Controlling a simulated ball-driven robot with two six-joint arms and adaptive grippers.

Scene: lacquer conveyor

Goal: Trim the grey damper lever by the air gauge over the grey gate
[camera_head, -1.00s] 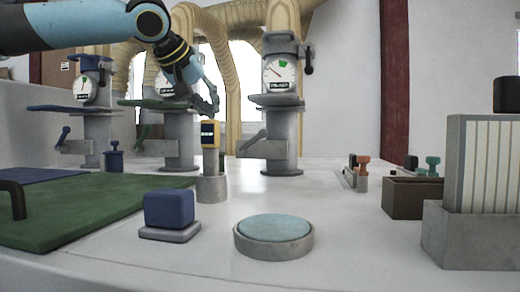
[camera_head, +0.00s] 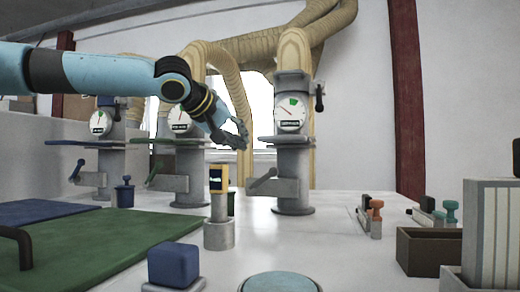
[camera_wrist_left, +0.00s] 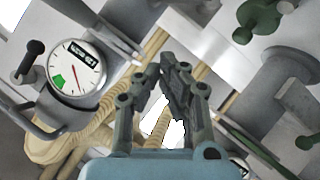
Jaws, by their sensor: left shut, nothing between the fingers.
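The grey gate's post (camera_head: 292,175) stands right of centre, with a grey plate (camera_head: 290,140) across it. Above the plate is a round white air gauge (camera_head: 290,113); its needle points up and left, away from the green band at the upper right. A dark damper lever (camera_head: 319,97) stands upright at the gauge's right side. In the left wrist view the gauge (camera_wrist_left: 75,72) and the dark lever knob (camera_wrist_left: 28,62) show at the left, tilted. My left gripper (camera_head: 240,135) is shut and empty, left of the gauge and apart from it; its fingers (camera_wrist_left: 172,72) fill the middle of the wrist view.
Two similar posts with a green plate (camera_head: 175,142) and a blue plate (camera_head: 82,143) stand left. A grey stand with a yellow-framed display (camera_head: 218,180) is in front. A blue block (camera_head: 173,264), round pad (camera_head: 280,284) and brown box (camera_head: 428,250) sit nearer.

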